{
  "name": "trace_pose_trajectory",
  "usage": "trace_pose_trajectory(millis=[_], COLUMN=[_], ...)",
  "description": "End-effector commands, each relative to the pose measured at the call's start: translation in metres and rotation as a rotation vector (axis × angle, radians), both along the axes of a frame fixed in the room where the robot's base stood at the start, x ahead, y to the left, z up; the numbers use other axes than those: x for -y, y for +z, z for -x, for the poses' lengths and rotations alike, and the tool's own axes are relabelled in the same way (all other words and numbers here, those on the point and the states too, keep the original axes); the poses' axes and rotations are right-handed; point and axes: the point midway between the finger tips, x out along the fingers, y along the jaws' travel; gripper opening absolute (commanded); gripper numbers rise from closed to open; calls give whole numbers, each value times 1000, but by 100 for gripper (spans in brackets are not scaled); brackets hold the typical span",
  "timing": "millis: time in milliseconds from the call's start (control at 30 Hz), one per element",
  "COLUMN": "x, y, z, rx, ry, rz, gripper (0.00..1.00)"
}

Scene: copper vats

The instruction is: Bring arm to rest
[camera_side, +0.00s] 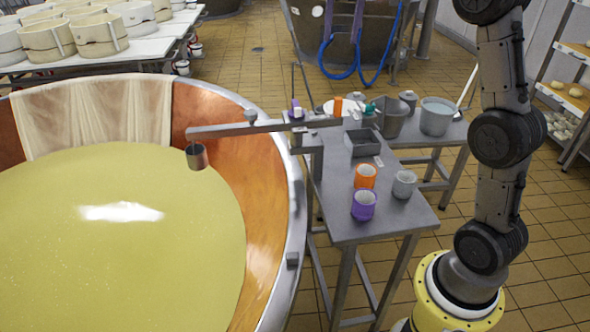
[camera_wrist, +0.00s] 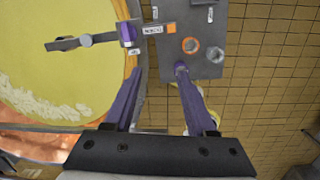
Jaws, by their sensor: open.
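My gripper (camera_wrist: 159,70) is open in the wrist view, its two purple fingers spread apart with nothing seen between them. They point down over the gap between the copper vat (camera_wrist: 131,20) and the metal table (camera_wrist: 205,14), from high above. In the side view my arm rises at the right and leaves the top edge, so the gripper is not seen there. An orange cup (camera_side: 365,176), a purple cup (camera_side: 363,204) and a grey cup (camera_side: 404,184) stand on the table. In the wrist view the purple cup is hard to tell from the right fingertip.
A bar (camera_side: 255,128) reaches from the table over the vat's yellow liquid, with a small metal cup (camera_side: 196,157) hanging at its end. Grey buckets (camera_side: 437,116) stand behind. A shelf rack (camera_side: 574,100) is at far right. Tiled floor around my base is clear.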

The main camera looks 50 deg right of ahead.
Motion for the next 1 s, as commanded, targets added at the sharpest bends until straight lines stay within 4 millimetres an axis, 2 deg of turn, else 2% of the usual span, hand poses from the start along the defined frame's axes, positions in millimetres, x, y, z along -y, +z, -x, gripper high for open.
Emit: trace_pose_trajectory(millis=[33,133,267,367,500,700,1000], x=[-19,-48,-79,-99,-120,-137,-146], y=[13,26,29,21,-2,-48,-124], z=[17,48,89,122,165,212,252], rx=[22,64,126,176,240,297,298], ry=[25,-3,-133,-280,-534,-925,-1556], rz=[8,8,-11,-44,-117,-250,-465], gripper=[56,56,56,56,56,56,56])
